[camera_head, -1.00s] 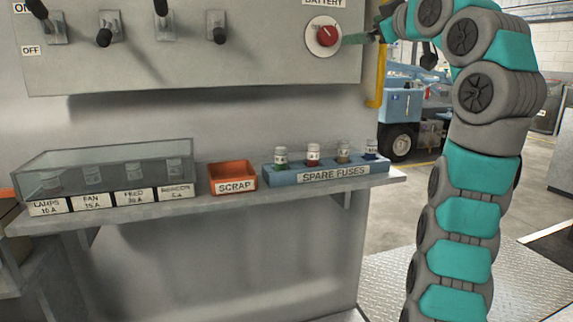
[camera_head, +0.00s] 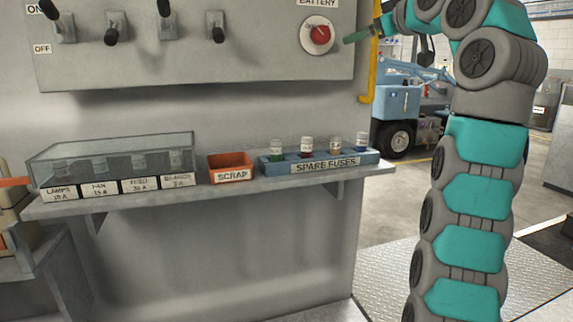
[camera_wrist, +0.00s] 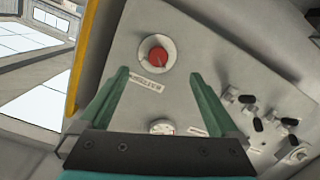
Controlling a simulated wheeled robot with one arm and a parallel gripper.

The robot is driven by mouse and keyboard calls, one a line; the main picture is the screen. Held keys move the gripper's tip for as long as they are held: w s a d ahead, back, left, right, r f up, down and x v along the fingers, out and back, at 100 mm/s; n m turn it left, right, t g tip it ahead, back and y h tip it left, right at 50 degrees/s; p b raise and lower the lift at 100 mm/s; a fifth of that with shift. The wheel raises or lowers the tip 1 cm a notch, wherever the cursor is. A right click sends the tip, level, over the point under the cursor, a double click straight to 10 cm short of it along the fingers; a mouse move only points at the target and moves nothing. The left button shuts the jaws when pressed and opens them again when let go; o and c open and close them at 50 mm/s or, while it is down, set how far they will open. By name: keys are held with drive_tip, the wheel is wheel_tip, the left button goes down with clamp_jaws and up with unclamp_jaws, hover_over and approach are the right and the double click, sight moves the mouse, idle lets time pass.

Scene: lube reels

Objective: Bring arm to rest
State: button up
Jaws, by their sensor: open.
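My gripper (camera_wrist: 158,95) is open and empty in the wrist view, its two green fingers apart in front of the grey panel (camera_wrist: 195,50). The red battery knob (camera_wrist: 158,58) on its white round plate lies beyond the fingertips, apart from them. In the head view my gripper's green finger (camera_head: 357,37) shows just right of the battery knob (camera_head: 320,35), with a small gap between them. My teal and grey arm rises along the right side of the head view and bends over at the top.
A shelf (camera_head: 215,198) below the panel holds a clear-covered fuse box (camera_head: 110,158), an orange scrap bin (camera_head: 231,168) and a blue spare fuses rack (camera_head: 320,163) with several fuses. Black-handled switches (camera_head: 165,30) stick out of the panel. A yellow rail (camera_head: 368,80) edges it. Open floor lies right.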

drive_tip(key=s+a+f+m+g+h, duration=0.1)
drive_tip(key=s+a+f+m+g, duration=0.15)
drive_tip(key=f, duration=0.55)
drive_tip(key=s+a+f+m+g, duration=0.1)
drive_tip(key=s+f+g, duration=0.3)
drive_tip(key=f, duration=0.4)
drive_tip(key=s+a+f+m+g+h, duration=0.1)
drive_tip(key=s+a+f+m+g, duration=0.15)
drive_tip(key=f, duration=0.65)
drive_tip(key=s+d+f+g+h, duration=0.1)
drive_tip(key=s+f+g, duration=0.2)
drive_tip(key=s+f, duration=0.7)
drive_tip(key=s+d+f+m+g+h, duration=0.1)
drive_tip(key=s+f+g, duration=0.1)
drive_tip(key=s+f, duration=0.8)
drive_tip(key=s+d+f+g+h+p, duration=0.1)
drive_tip(key=s+f+g, duration=0.2)
drive_tip(key=s+f, duration=0.7)
drive_tip(key=s, duration=1.1)
drive_tip(key=shift+m+g, duration=0.3)
drive_tip(key=shift+m, duration=0.1)
drive_tip(key=shift+d+f, duration=0.1)
